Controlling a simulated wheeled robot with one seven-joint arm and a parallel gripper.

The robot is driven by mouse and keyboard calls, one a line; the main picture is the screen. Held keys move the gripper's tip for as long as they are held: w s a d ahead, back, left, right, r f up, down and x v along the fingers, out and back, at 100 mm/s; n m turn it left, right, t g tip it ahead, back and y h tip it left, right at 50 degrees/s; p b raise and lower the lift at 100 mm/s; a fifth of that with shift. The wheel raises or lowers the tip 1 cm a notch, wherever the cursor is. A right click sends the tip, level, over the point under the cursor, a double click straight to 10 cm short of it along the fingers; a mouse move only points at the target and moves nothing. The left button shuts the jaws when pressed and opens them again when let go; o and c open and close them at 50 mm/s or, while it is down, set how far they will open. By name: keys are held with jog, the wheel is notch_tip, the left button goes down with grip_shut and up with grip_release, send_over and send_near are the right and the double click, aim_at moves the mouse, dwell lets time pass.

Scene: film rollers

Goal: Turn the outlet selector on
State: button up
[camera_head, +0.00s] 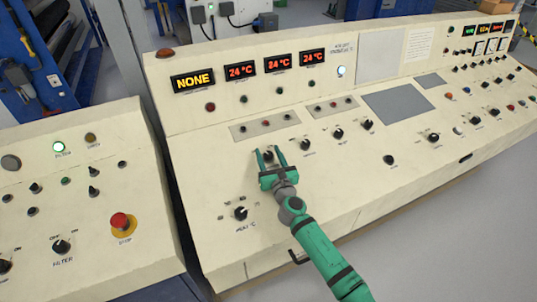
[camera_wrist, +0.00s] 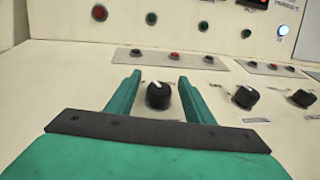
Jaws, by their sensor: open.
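My gripper (camera_head: 267,149) is open over the sloped cream console, with its two green fingers pointing up the panel. A black rotary knob (camera_head: 268,157) sits between the fingers. In the wrist view this knob (camera_wrist: 158,96) shows between the fingertips (camera_wrist: 158,77), with a gap on each side, and a pale mark on its top. Its label is hidden or too small to read, so I cannot tell by name that it is the outlet selector.
More black knobs stand to the right, such as one (camera_head: 305,145) close by, and another knob (camera_head: 240,213) lies below left. A strip with small buttons (camera_head: 264,124) is just above. A separate console with a red stop button (camera_head: 122,222) stands left.

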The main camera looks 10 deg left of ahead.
jog(key=c, duration=1.1)
jog(key=shift+o, duration=0.2)
jog(key=shift+a+m+t+h, duration=0.1)
jog(key=shift+m+t+h, duration=0.2)
jog(key=shift+m+h, duration=0.1)
jog(key=m+t+h, duration=0.1)
jog(key=m+h, duration=0.3)
jog(key=h, duration=0.1)
jog(key=shift+a+f, duration=0.1)
jog(key=shift+a, duration=0.05)
jog(key=m+h, duration=0.3)
jog(key=h, duration=0.1)
jog(key=shift+d+m+g+h, duration=0.15)
jog(key=shift+m+g+h, duration=0.6)
jog(key=shift+m+h, duration=0.8)
jog(key=shift+d+m+g+h, duration=0.1)
jog(key=shift+m+g+h, duration=0.65)
jog(key=shift+m+h, duration=0.8)
jog(key=shift+h, duration=0.4)
